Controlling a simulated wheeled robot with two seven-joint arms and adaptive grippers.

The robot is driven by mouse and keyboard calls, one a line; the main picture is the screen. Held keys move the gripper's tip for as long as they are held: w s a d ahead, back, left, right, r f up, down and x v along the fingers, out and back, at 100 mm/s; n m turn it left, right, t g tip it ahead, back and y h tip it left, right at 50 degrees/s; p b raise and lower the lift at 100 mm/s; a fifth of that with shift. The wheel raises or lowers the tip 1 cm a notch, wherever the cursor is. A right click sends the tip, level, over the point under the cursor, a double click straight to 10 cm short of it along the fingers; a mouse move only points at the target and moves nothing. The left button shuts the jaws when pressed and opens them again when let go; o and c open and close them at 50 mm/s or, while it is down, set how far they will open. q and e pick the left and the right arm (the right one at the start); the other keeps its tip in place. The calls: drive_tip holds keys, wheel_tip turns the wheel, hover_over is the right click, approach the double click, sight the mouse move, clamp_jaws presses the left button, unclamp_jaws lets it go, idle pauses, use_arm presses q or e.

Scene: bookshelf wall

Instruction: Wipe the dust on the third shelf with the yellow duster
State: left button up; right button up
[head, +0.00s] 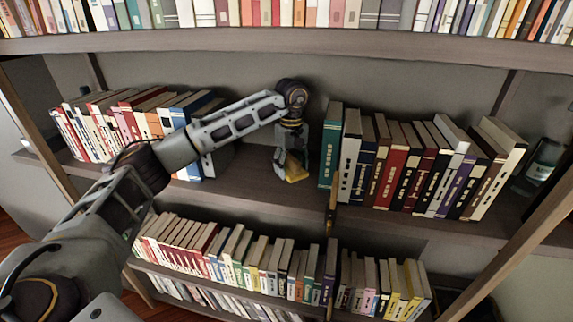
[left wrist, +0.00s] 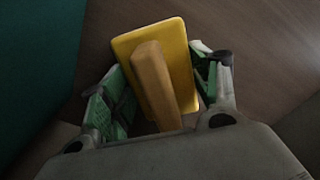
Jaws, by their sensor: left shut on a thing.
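My left gripper (head: 291,165) reaches into the gap between two groups of books on the middle shelf in the head view. It is shut on the yellow duster (head: 296,173), which is down at the shelf surface. In the left wrist view, the yellow duster (left wrist: 183,50) has a flat yellow pad and a wooden handle (left wrist: 155,85). The handle lies between the green-padded fingers of my left gripper (left wrist: 158,90). The bare shelf board (head: 250,188) shows around the duster. I cannot make out dust on it. My right gripper is not in view.
A teal book (head: 330,145) starts the right row of books, close to the right of my gripper. A left row of books (head: 130,120) stands behind my arm. The upper shelf edge (head: 300,41) runs above. A dark jar (head: 543,160) stands at far right.

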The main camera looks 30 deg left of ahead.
sight(303, 170)
use_arm(q)
drive_tip(key=shift+w+d, duration=0.1)
drive_tip(key=shift+d, duration=0.2)
drive_tip(key=shift+w+d, duration=0.15)
drive_tip(key=shift+d, duration=0.5)
drive_tip(key=shift+w+d, duration=0.15)
drive_tip(key=shift+d, duration=0.5)
drive_tip(key=shift+d+f, duration=0.1)
drive_tip(key=shift+d, duration=0.1)
